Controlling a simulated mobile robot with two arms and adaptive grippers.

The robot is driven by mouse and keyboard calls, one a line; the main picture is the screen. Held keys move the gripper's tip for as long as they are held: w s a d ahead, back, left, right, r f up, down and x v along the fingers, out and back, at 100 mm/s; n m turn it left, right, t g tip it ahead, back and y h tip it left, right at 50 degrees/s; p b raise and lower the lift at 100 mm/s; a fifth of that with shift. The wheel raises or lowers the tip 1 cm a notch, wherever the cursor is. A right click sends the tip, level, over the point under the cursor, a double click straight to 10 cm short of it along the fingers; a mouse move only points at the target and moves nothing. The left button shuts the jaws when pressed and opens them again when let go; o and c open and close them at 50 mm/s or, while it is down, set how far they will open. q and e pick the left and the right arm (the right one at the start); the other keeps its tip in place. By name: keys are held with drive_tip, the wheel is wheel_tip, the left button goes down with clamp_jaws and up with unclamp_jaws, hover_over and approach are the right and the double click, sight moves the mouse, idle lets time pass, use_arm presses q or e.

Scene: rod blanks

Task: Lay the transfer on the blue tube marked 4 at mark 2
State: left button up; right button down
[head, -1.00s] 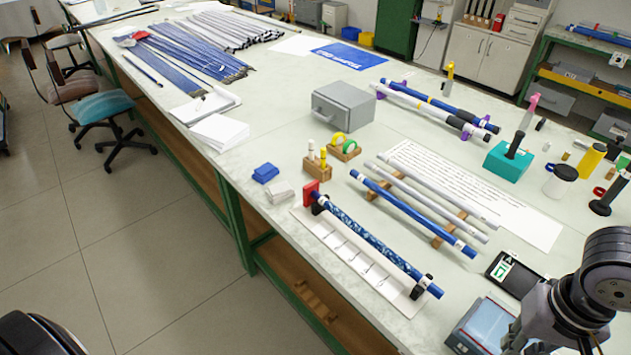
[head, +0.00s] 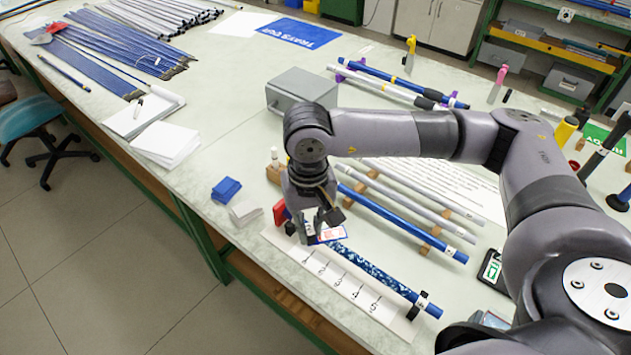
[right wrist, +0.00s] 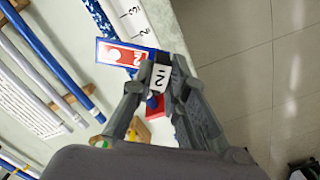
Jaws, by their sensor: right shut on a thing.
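A blue tube with a mottled light pattern (head: 372,271) lies along a white board with numbered marks (head: 345,285); it also shows in the right wrist view (right wrist: 98,14). My right gripper (head: 318,226) is over the tube's far end, near the low marks. It is shut on the transfer, a small red, white and blue rectangle (head: 331,233), which sticks out sideways across the tube in the right wrist view (right wrist: 122,54). I cannot tell whether it touches the tube. A white label (right wrist: 160,78) with a dark character, perhaps a 2, shows between the fingers. My left gripper is not in view.
A red end stop (head: 280,212) and a black support (head: 416,306) stand at the tube's ends. A plain blue tube (head: 400,222) and grey tubes (head: 425,205) lie on wooden rests behind. Blue blocks (head: 226,189) and a grey box (head: 300,90) stand nearby.

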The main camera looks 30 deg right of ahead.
use_arm(q)
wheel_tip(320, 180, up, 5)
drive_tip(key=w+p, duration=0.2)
drive_tip(key=p, duration=0.1)
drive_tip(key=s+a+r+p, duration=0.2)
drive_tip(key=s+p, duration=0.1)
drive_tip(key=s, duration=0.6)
use_arm(e)
drive_tip(key=w+d+f+m, duration=0.2)
drive_tip(key=m, duration=0.1)
drive_tip(key=w+d+f+m, duration=0.2)
drive_tip(key=m, duration=0.2)
drive_tip(key=w+d+f+m+b, duration=0.1)
drive_tip(key=w+d+f+m, duration=0.1)
drive_tip(key=m, duration=0.1)
drive_tip(key=shift+w+d+f+m, duration=0.25)
drive_tip(key=shift+d+f+m, duration=0.05)
drive_tip(key=shift+d+f, duration=0.1)
drive_tip(key=shift+f, duration=0.3)
wheel_tip(320, 180, down, 3)
drive_tip(key=shift+f+b, duration=0.1)
drive_tip(key=shift+b, duration=0.95)
drive_tip(key=shift+f, duration=0.1)
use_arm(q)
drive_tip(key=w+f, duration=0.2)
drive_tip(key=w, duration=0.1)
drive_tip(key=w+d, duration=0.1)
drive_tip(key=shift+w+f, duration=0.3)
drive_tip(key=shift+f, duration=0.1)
